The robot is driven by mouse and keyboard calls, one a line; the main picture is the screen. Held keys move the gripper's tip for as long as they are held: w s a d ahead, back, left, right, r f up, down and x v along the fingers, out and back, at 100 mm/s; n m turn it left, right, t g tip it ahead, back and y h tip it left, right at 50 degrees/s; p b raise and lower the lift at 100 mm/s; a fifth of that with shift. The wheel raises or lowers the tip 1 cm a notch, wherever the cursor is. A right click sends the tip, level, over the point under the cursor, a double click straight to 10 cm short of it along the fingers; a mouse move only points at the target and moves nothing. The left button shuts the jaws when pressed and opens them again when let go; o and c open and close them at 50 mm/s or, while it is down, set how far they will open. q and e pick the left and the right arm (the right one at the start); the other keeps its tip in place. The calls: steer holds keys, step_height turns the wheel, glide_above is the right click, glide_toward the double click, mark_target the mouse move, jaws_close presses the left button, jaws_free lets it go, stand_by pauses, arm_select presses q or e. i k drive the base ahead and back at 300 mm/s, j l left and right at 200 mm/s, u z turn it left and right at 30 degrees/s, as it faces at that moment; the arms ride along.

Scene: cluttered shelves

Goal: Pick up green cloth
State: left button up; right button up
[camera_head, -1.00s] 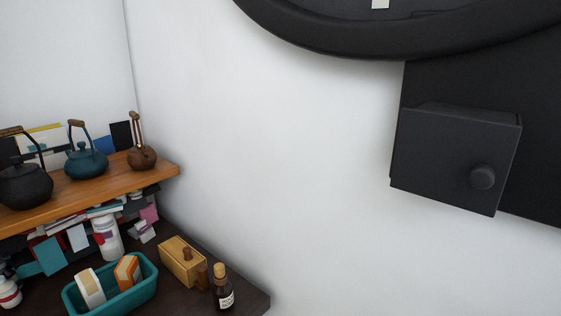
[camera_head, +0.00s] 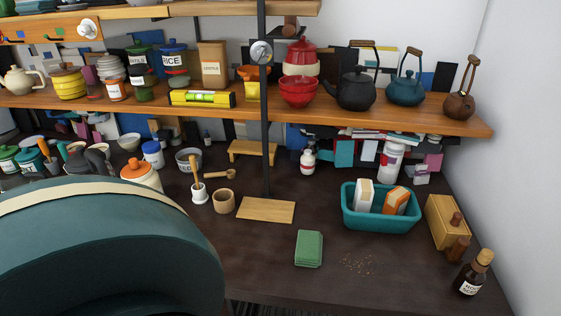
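The green cloth (camera_head: 309,248) looks like a small folded green block. It lies flat on the dark counter, near the front edge and right of the middle of the head view. Its whole top shows and nothing covers it. Neither of my grippers is in the head view.
Left of the cloth is a wooden board (camera_head: 266,210); behind and right is a teal bin (camera_head: 380,216) with boxes. Crumbs (camera_head: 358,265) lie beside it. A brown bottle (camera_head: 474,273) stands far right. A large teal rounded object (camera_head: 105,255) blocks the lower left.

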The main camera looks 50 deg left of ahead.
mark_target(309, 248)
steer(key=u, duration=1.3)
